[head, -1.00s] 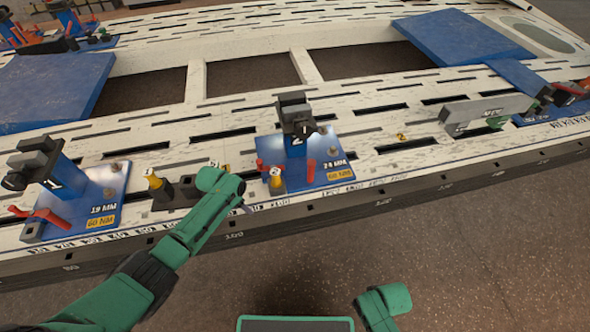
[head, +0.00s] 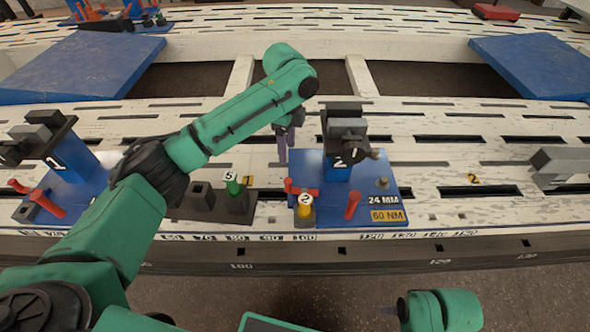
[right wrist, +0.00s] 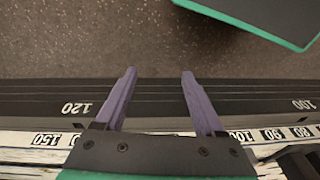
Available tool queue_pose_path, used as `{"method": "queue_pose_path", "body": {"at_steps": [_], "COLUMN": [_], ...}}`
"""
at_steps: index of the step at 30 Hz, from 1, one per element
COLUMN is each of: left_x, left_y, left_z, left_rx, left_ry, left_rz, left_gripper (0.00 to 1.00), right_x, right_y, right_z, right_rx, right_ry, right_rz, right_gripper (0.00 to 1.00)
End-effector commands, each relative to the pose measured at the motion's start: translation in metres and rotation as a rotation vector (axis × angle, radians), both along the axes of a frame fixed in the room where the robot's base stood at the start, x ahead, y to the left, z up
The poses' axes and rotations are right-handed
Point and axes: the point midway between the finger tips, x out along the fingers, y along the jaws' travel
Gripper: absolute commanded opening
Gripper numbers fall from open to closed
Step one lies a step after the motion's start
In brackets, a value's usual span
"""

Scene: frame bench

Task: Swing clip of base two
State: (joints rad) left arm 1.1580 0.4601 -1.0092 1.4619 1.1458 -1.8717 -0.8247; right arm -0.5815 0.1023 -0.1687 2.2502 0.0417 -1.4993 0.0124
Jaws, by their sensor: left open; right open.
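Base two is a blue plate (head: 345,212) with a blue post marked 2 (head: 337,170) and a black clip-like head (head: 346,128) on top. A red lever piece (head: 300,190), a red peg (head: 352,204) and a yellow plug marked 2 (head: 305,208) are at its front. My left gripper (head: 283,145) points down just left of the black head, apart from it; its purple fingers are open, partly hidden by my wrist. My right gripper is low at the right in the head view; its open, empty fingers (right wrist: 158,85) show in the right wrist view over the bench's front edge.
Base one (head: 65,165) stands at the left. A dark block with a green plug marked 5 (head: 233,187) sits between the bases. A grey bar (head: 565,165) lies at the right. The slotted white bench top right of base two (head: 440,180) is mostly clear.

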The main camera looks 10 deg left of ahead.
Motion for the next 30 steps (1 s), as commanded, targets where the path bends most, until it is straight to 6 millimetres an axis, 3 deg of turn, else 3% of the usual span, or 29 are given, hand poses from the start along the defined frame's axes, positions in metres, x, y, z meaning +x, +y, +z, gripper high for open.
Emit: {"method": "queue_pose_path", "body": {"at_steps": [5, 9, 18, 23, 30], "left_x": [-0.001, -0.001, -0.001, -0.001, -0.001], "left_y": [0.001, 0.001, 0.001, 0.0, 0.0], "left_z": [-0.025, -0.064, -0.129, -0.144, -0.145], "left_rx": [0.002, 0.002, 0.002, 0.0, 0.0], "left_ry": [0.003, 0.004, 0.002, -0.001, -0.001], "left_rz": [0.001, 0.002, 0.002, 0.001, 0.002], "left_gripper": [0.62, 0.62, 0.62, 0.62, 0.62], "right_x": [-0.003, -0.003, 0.033, 0.041, 0.043], "right_y": [0.001, 0.007, 0.058, 0.072, 0.074], "right_z": [0.014, 0.027, -0.016, -0.023, -0.022], "right_rx": [0.007, 0.029, 0.175, 0.223, 0.23], "right_ry": [-0.007, -0.042, -0.291, -0.364, -0.377], "right_rz": [0.005, 0.022, 0.067, 0.071, 0.07], "right_gripper": [0.71, 0.71, 0.71, 0.71, 0.71]}}
